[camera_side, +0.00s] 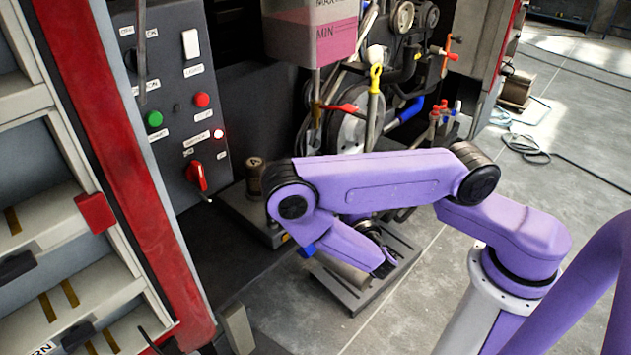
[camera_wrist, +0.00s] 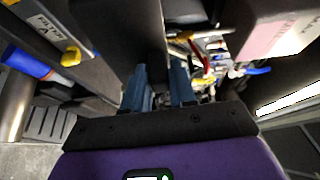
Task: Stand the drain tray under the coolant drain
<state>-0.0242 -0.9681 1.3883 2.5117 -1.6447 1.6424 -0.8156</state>
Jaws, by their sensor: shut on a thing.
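My gripper (camera_wrist: 160,75) shows its two blue-grey fingers in the wrist view, on either side of a dark, flat-sided thing (camera_wrist: 148,35). It is shut on this thing, which runs up out of the picture; I cannot tell whether it is the drain tray. In the side view my purple arm hides the fingers and whatever they hold. A coolant tank (camera_side: 315,45) with pink liquid and MAX and MIN marks hangs at the top; its corner also shows in the wrist view (camera_wrist: 275,35). I cannot pick out the coolant drain for certain.
A red-handled lever (camera_side: 340,108), hoses and a yellow-ringed rod (camera_side: 375,80) crowd the bay behind my arm. A control panel (camera_side: 185,120) stands left. A dark slotted platform (camera_side: 400,250) lies on the floor below my arm. Open floor (camera_side: 560,130) lies right.

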